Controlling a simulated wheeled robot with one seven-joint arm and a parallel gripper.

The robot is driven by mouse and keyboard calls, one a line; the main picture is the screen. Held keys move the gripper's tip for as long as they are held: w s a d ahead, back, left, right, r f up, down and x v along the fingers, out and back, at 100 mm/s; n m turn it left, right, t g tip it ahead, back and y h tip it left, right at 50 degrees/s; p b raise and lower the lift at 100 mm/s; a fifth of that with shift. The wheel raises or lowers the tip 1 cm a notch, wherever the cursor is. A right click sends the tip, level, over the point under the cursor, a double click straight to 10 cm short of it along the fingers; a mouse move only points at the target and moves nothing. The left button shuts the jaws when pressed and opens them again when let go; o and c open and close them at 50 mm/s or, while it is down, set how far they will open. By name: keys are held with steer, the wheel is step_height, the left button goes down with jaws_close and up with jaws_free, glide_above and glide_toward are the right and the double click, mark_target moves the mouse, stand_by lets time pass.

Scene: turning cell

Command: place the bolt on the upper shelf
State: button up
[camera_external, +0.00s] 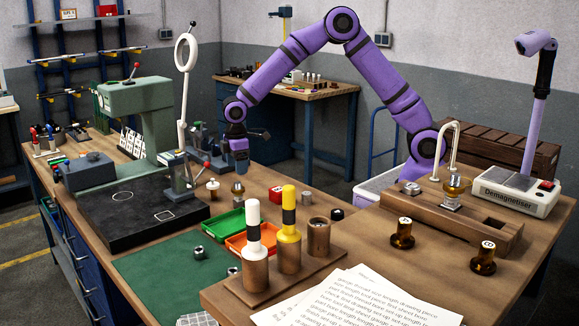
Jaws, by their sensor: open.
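My gripper (238,168) points down over the wooden bench, just right of the green press. It is open, and I see nothing held in it. I cannot make out for certain which small part is the bolt. A small pale-topped knob-like part (213,189) and a brass-and-steel part (238,190) stand on the bench just below my gripper, apart from it. A blue wall rack with shelves stands at the back left; its upper shelf (85,21) carries a few small boxes.
The green press (135,100) and a black plate (140,215) fill the left. Green (226,224) and orange (250,240) trays lie mid-bench. A wooden holder with marker-like tools (270,280) stands in front. A demagnetiser (515,190) is at right. The green mat (160,270) has free room.

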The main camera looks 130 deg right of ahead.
step_height(320, 180, up, 3)
steer(key=shift+r, duration=0.1)
steer(key=s+a+r+n+t+h, duration=0.1)
steer(key=s+a+r, duration=0.2)
steer(key=a+r, duration=0.8)
steer(key=s+a+r+n+t+h, duration=0.1)
steer(key=s+a+r, duration=0.2)
steer(key=a+r, duration=0.75)
steer(key=s+a+n+t+y, duration=0.1)
steer(key=s+a+t+y, duration=0.1)
steer(key=s+a, duration=1.7)
steer(key=shift+s+f+t, duration=0.45)
steer(key=shift+s+t, duration=0.15)
steer(key=shift+s, duration=0.1)
steer(key=shift+o, duration=0.5)
steer(key=shift+s+a+f, duration=0.1)
steer(key=shift+s+f, duration=0.05)
steer(key=shift+s, duration=0.2)
steer(key=shift+w, duration=0.1)
